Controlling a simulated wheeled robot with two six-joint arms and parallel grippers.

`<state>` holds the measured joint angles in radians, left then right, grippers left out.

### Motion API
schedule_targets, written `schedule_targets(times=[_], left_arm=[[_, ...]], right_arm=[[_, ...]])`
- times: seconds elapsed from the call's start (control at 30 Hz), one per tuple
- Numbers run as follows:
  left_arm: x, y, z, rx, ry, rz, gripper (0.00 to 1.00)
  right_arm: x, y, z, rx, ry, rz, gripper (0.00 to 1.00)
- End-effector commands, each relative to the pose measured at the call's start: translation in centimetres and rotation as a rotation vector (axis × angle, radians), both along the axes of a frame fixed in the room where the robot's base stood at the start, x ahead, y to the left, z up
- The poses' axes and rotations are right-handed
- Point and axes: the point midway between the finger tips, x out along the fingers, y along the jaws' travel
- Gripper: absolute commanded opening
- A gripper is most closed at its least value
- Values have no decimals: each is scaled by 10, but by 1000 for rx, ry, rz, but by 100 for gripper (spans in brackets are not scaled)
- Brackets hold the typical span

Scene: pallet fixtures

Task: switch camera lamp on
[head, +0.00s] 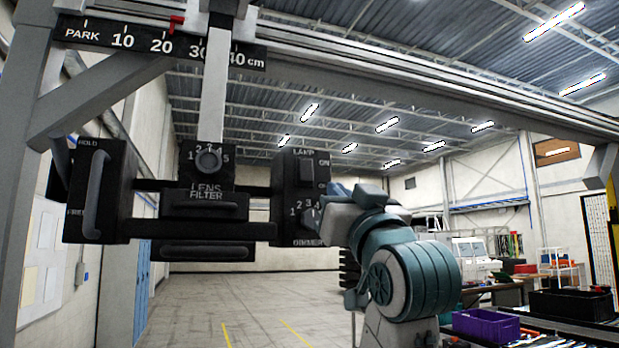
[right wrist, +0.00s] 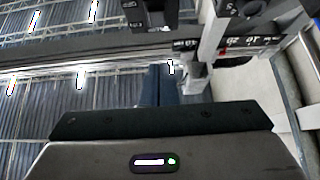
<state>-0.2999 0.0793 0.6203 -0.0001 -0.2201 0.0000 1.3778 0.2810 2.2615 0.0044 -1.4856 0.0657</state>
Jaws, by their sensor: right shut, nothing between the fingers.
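The lamp panel (head: 289,196) is the black box at the right end of the camera fixture. In the head view it carries a rocker switch (head: 306,171) under the word LAMP, with position labels to its right. My left gripper is in neither view.
The fixture also has a lens filter knob (head: 208,160), a hold/free handle (head: 94,195) on the left and a hanging post (head: 214,95). A scale bar (head: 140,42) runs above. A purple crate (head: 486,325) stands low on the right.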

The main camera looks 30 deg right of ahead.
Motion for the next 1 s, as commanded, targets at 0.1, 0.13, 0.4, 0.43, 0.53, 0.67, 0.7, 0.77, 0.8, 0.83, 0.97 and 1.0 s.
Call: schedule_targets(times=[0.1, 0.13, 0.4, 0.43, 0.53, 0.67, 0.7, 0.77, 0.8, 0.83, 0.97, 1.0], left_arm=[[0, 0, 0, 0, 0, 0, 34], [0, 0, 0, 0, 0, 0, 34], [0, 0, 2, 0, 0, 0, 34], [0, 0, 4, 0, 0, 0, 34], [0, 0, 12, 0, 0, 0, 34], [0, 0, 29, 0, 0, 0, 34], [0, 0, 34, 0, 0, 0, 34], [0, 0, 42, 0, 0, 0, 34], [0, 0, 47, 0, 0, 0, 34], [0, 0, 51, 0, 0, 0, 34], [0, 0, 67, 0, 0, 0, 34], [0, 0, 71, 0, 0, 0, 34]], right_arm=[[-3, 0, 2, 0, -5, 0, 0], [-2, 0, 2, 0, -5, 0, 0], [0, 0, 4, 0, -3, -1, 0], [2, -1, 5, 0, -3, -1, 0], [10, -3, 13, 0, -1, -1, 0], [30, -8, 29, 0, 1, -1, 0], [37, -9, 34, 0, 1, -1, 0], [47, -12, 41, 0, 1, -1, 0], [54, -13, 46, 0, 1, -1, 0], [59, -15, 49, 1, 1, -1, 0], [79, -19, 63, 1, 0, -1, 0], [86, -21, 63, 1, 1, -1, 0]])
